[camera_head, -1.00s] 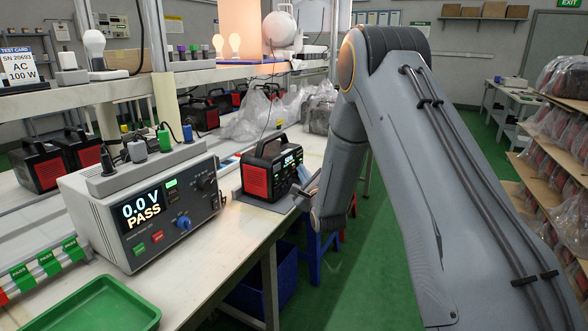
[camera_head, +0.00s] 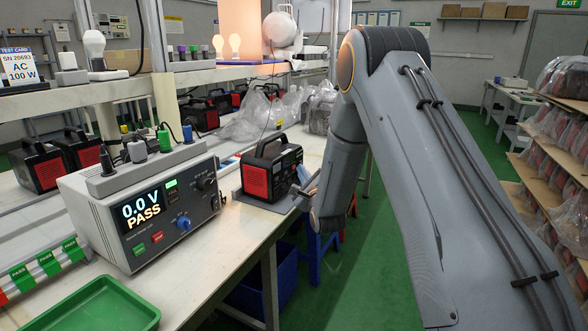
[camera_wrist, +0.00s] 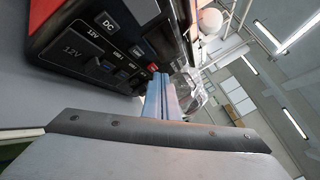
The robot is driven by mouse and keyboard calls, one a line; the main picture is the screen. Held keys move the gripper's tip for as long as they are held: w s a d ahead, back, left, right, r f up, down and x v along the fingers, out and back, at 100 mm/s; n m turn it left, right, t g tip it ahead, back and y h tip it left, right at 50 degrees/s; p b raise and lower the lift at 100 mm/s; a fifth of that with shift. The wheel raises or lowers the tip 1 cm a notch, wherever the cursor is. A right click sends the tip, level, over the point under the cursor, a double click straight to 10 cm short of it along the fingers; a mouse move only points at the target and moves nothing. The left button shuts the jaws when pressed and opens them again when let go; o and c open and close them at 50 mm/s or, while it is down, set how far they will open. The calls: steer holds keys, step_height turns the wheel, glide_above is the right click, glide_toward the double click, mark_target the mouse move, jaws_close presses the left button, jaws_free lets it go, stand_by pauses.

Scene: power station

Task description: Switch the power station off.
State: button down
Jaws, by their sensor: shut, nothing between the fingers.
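The black and red power station (camera_head: 257,180) sits on the workbench in the head view, at centre-left. Its front panel faces right and its screen looks dark. My gripper (camera_head: 304,187) is just in front of that panel, partly hidden behind my own arm. In the wrist view the power station (camera_wrist: 95,62) fills the upper left, with DC and 12V labels and a small red button (camera_wrist: 152,67). My gripper (camera_wrist: 158,88) is shut and empty, its tips close to the red button. I cannot tell whether they touch.
A grey tester (camera_head: 150,210) reading 0.0 V PASS stands left of the power station. A green tray (camera_head: 98,306) lies in front of it. Clear plastic bags (camera_head: 262,118) lie behind. Shelves of bagged units (camera_head: 560,165) line the right, with green floor between.

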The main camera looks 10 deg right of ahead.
steer(key=shift+s+d, duration=0.35)
steer(key=shift+d, duration=0.1)
steer(key=s+d+p, duration=0.1)
steer(key=s+d, duration=0.2)
steer(key=d, duration=0.1)
steer(key=shift+s+d+p, duration=0.3)
steer(key=shift+s+p, duration=0.1)
stand_by(0.6)
steer(key=s+r+n+g+p, duration=0.1)
steer(key=s+n+g, duration=0.5)
steer(key=s, duration=0.9)
steer(key=s+a+r+n+g+h+p, duration=0.1)
steer(key=s+n+g+p, duration=0.2)
steer(key=s+n+g, duration=0.3)
steer(key=s+a+r+n+g+h+p, duration=0.1)
steer(key=s+n+g, duration=0.5)
steer(key=s+n, duration=0.7)
steer(key=s+p, duration=0.1)
steer(key=s, duration=1.1)
steer(key=shift+g, duration=0.3)
